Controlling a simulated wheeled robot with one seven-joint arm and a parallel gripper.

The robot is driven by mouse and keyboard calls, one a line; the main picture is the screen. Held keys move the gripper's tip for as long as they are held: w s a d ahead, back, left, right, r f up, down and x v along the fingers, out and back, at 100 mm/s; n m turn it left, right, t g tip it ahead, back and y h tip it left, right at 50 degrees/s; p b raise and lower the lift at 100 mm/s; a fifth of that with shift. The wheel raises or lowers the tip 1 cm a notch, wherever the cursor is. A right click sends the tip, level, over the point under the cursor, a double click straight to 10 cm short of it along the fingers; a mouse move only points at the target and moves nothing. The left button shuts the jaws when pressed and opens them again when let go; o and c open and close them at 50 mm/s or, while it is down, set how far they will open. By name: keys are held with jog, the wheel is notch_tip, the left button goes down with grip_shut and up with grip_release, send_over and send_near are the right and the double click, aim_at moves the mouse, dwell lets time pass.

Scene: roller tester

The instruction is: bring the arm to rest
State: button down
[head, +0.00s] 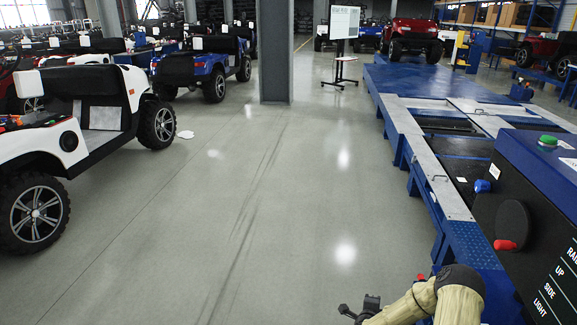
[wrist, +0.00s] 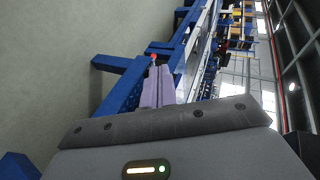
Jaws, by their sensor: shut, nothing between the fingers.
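My arm shows at the bottom right of the head view, wrapped in a tan cover, with my gripper (head: 362,307) at its left end, low over the floor beside the blue roller tester (head: 470,240). In the wrist view my gripper (wrist: 157,88) has its two pale fingers together, shut and empty. Nothing touches the fingers. The tester's blue frame (wrist: 122,92) lies beyond them in that view.
A dark control box (head: 530,210) with a green button and a red knob stands close on the right. A white cart (head: 90,120) and a blue cart (head: 203,72) are at the left, near a grey pillar (head: 275,50). The middle floor (head: 270,200) is clear.

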jog(key=s+a+r+n+g+y, duration=0.1)
jog(key=a+r+n+y, duration=0.2)
jog(key=a+r+n, duration=0.4)
jog(key=s+a+r+n+g+y, duration=0.25)
jog(key=a+r+n, duration=0.2)
jog(key=r, duration=0.35)
jog(key=s+a+r+n+g, duration=0.1)
jog(key=s+r+n+g, duration=0.2)
jog(key=s+r+n, duration=0.55)
jog(key=s+a+r+n+g, duration=0.15)
jog(key=s+r, duration=0.45)
jog(key=s, duration=0.8)
notch_tip(320, 180, up, 17)
jog(key=p, duration=1.6)
jog(key=shift+s+a+g, duration=0.15)
jog(key=shift+s+g, duration=0.2)
jog(key=shift+g, duration=0.05)
jog(key=shift+f, duration=0.15)
jog(key=shift+w, duration=0.1)
